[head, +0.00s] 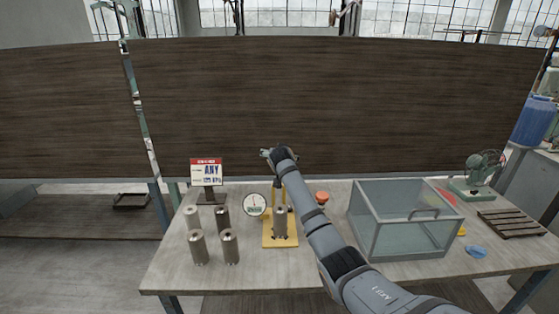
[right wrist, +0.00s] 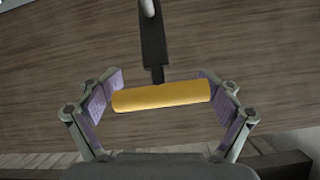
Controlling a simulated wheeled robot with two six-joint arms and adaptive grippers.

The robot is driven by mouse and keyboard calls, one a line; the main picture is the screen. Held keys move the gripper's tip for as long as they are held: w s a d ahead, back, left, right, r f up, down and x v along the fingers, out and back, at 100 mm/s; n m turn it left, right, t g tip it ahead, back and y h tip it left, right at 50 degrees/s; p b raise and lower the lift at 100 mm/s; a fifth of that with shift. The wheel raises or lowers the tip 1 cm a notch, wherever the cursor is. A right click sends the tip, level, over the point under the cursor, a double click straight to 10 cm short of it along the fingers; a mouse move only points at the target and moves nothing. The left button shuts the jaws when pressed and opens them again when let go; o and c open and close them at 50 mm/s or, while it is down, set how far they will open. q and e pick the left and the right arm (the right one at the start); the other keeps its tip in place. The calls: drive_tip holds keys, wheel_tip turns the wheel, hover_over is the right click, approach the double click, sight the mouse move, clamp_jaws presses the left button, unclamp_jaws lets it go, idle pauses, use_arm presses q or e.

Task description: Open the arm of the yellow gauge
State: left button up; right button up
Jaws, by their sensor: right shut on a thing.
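The yellow gauge has a yellow base plate (head: 291,242), a yellow upright and a round white dial (head: 255,204) on its left side. A grey metal cylinder (head: 280,224) stands upright on the base. My right gripper (head: 268,153) is above the gauge, at the top of its upright, partly hidden by my arm. In the right wrist view the gripper (right wrist: 160,96) is shut on a yellow bar-shaped handle (right wrist: 160,96), one pad at each end. A dark lever (right wrist: 153,45) runs from the handle towards the top. My left gripper is not in view.
Several metal cylinders (head: 198,247) stand left of the gauge. A sign (head: 206,172) stands behind them. A slatted rack (head: 512,224) and green fan-like device (head: 485,170) are at far right.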

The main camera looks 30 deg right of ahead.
drive_tip(key=shift+w+d+r, duration=0.1)
drive_tip(key=shift+w+d, duration=0.1)
drive_tip(key=shift+w, duration=0.05)
idle(0.4)
drive_tip(key=o, duration=1.5)
drive_tip(key=shift+w, duration=0.1)
drive_tip(key=shift+c, duration=0.2)
drive_tip(key=v, duration=1.2)
